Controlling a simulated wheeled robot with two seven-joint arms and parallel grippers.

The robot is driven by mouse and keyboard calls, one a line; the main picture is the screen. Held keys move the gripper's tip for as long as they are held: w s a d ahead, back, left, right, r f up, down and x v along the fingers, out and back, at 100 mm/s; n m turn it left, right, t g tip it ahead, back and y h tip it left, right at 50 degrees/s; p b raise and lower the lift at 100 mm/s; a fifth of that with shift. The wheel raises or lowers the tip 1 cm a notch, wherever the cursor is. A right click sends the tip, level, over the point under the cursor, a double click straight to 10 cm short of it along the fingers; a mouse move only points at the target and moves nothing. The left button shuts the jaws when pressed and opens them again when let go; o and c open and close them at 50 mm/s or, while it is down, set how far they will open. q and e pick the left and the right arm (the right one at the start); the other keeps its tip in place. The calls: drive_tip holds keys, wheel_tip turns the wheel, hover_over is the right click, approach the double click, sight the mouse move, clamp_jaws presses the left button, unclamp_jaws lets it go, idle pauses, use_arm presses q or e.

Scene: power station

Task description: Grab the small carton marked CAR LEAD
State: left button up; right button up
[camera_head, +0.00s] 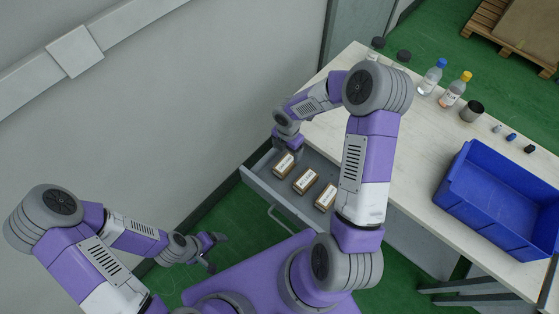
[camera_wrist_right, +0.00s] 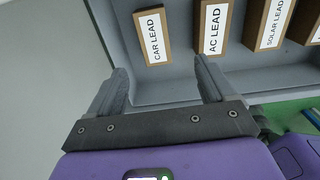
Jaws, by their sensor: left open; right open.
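The small carton marked CAR LEAD (camera_wrist_right: 153,37) is brown with a white label and lies in an open grey drawer (camera_wrist_right: 165,93). In the right wrist view it is ahead of my right gripper (camera_wrist_right: 161,72), roughly in line with the gap between the open fingers, which hold nothing. In the head view this carton appears to be the leftmost one (camera_head: 284,164), just below my right gripper (camera_head: 288,143); its label is too small to read there. My left gripper (camera_head: 212,250) is open and empty, low at the left, away from the drawer.
Beside it in the drawer lie cartons marked AC LEAD (camera_wrist_right: 214,27) and SOLAR LEAD (camera_wrist_right: 270,25), and another at the right edge. The workbench (camera_head: 425,195) bears a blue crate (camera_head: 465,205) and several bottles. A grey wall (camera_head: 215,80) stands left of the drawer.

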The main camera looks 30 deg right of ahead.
drive_tip(key=b, duration=0.3)
hover_over(285, 163)
wheel_tip(285, 163, down, 5)
drive_tip(key=shift+r, duration=0.2)
wheel_tip(285, 163, down, 7)
drive_tip(key=b, duration=0.3)
drive_tip(key=shift+f, duration=0.15)
drive_tip(key=shift+s, duration=0.1)
drive_tip(key=shift+c, duration=0.8)
drive_tip(key=c, duration=0.9)
